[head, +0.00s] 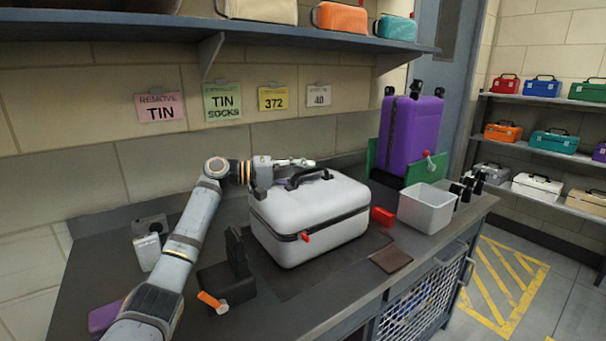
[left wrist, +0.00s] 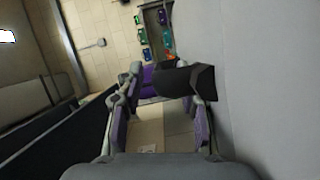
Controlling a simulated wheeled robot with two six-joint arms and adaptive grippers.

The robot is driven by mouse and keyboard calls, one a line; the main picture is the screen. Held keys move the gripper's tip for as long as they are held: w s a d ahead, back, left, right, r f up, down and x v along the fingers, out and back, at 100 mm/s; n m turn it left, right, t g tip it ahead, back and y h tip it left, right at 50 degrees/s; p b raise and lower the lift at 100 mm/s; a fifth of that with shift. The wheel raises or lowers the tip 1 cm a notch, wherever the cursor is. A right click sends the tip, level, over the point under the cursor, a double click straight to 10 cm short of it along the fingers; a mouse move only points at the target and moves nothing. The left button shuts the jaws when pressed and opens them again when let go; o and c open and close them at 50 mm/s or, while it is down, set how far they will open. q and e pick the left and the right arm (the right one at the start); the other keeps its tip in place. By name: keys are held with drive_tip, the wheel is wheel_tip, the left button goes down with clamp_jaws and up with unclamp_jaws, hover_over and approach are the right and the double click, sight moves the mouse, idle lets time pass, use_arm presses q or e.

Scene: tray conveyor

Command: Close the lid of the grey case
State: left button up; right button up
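The grey case (head: 315,222) stands on the workbench with its lid (head: 325,196) lying down on the base; a dark seam runs round it. A red tab (head: 305,237) sits at the front seam. The black handle (head: 308,178) stands up on the lid. My left gripper (head: 308,163) is just behind and above the handle at the lid's rear, pointing right. In the left wrist view the gripper (left wrist: 163,95) has its fingers apart, with a black piece, probably the handle (left wrist: 185,79), near the right finger. I cannot tell whether they touch. My right gripper is not in view.
A purple suitcase (head: 412,135) stands at the bench's right rear. A pale open bin (head: 426,208), a red block (head: 382,216) and a brown pad (head: 390,260) lie right of the case. A black stand (head: 230,280) is at its left. A shelf (head: 250,30) overhangs the bench.

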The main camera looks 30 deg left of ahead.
use_arm(q)
drive_tip(key=shift+s+a, duration=0.1)
drive_tip(key=v, duration=1.1)
drive_tip(key=shift+s+a, duration=0.25)
drive_tip(key=shift+s, duration=0.05)
